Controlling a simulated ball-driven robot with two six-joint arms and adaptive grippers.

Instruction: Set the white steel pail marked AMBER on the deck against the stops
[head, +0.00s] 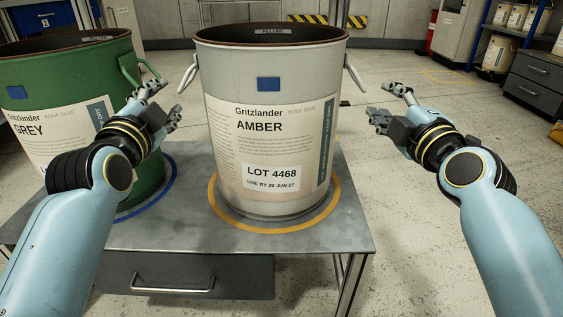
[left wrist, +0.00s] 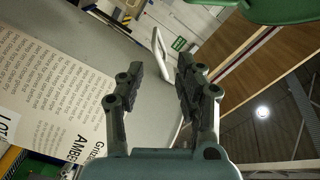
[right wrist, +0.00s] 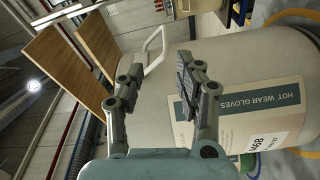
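The white steel pail (head: 222,88) marked AMBER stands upright on a grey metal table, within a yellow ring. Its left handle (head: 188,76) and right handle (head: 354,73) stick out near the rim. My left gripper (head: 168,99) is open and empty, just left of the pail. In the left wrist view the left handle (left wrist: 160,52) lies ahead, between the fingers' lines. My right gripper (head: 382,102) is open and empty, right of the pail. In the right wrist view the right handle (right wrist: 155,50) lies ahead between the fingers. I cannot identify the deck or stops.
A green pail (head: 92,82) marked GREY stands close on the left, on a blue ring. The table (head: 300,235) has a drawer below and bare surface in front. Shelves (head: 525,30) with pails and a grey drawer unit (head: 538,82) stand back right. The floor on the right is open.

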